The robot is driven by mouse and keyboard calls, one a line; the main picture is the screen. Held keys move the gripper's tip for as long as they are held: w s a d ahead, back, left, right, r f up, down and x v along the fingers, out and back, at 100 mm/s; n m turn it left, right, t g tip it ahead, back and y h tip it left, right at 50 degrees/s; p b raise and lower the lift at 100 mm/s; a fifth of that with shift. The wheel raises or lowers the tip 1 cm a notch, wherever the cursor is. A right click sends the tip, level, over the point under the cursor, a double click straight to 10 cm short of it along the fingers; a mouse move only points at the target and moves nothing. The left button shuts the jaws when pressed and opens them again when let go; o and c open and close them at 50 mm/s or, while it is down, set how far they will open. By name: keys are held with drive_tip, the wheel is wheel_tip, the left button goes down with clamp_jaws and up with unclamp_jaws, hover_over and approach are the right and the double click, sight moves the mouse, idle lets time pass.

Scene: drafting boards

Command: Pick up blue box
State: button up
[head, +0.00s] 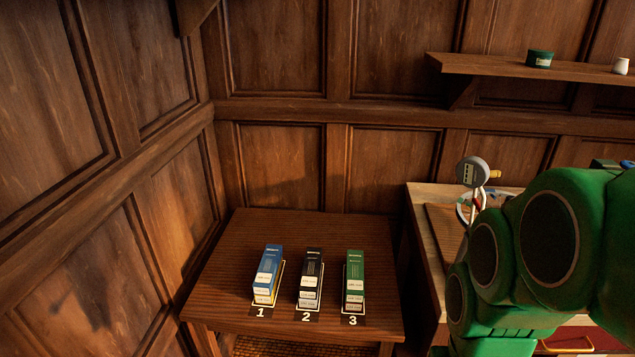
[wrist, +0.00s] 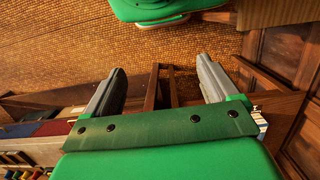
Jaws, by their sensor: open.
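The blue box (head: 269,268) stands upright on the small wooden table (head: 340,228) in the head view, at the place marked 1. It is the leftmost of three boxes. My gripper shows in the wrist view (wrist: 158,90), with its two grey fingers wide apart and nothing between them. The wrist view looks toward a woven floor and wooden furniture, and the blue box cannot be made out there. In the head view my green arm fills the lower right, well to the right of the boxes, and my gripper is not clearly seen.
A black box (head: 310,272) stands at place 2 and a green box (head: 355,274) at place 3, close beside the blue one. Panelled walls close in the table's back and left. A workbench (head: 425,232) stands at right, below a shelf (head: 520,68). The table's back half is clear.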

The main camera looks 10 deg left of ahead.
drive_tip(key=w+a+f+t+h, duration=0.15)
drive_tip(key=w+a, duration=0.25)
drive_tip(key=w, duration=0.9)
drive_tip(key=w+a+f+m+t, duration=0.1)
drive_tip(key=w+a+f, duration=0.15)
drive_tip(key=w, duration=0.95)
drive_tip(key=w+a+f+t+h, duration=0.15)
drive_tip(key=w+a, duration=0.35)
drive_tip(key=w, duration=0.8)
drive_tip(key=n+t+y, duration=0.1)
drive_tip(key=t+y, duration=0.1)
drive_tip(key=y, duration=0.1)
approach(268, 264)
drive_tip(key=shift+w+d+f, duration=0.15)
drive_tip(key=shift+d+f, duration=0.25)
drive_tip(key=shift+f, duration=0.1)
drive_tip(key=shift+w+d+f, duration=0.15)
drive_tip(key=shift+d+f, duration=0.2)
drive_tip(key=shift+f, duration=0.1)
drive_tip(key=shift+a+f, duration=0.3)
drive_tip(key=shift+a, duration=0.05)
drive_tip(key=shift+x, duration=1.2)
drive_tip(key=shift+w+a+f, duration=0.15)
drive_tip(key=shift+w+f, duration=0.1)
drive_tip(key=shift+f, duration=0.2)
drive_tip(key=shift+w+a+f, duration=0.1)
drive_tip(key=shift+w+f, duration=0.1)
drive_tip(key=shift+f, duration=0.3)
drive_tip(key=shift+x, duration=1.6)
drive_tip(key=shift+a, duration=0.1)
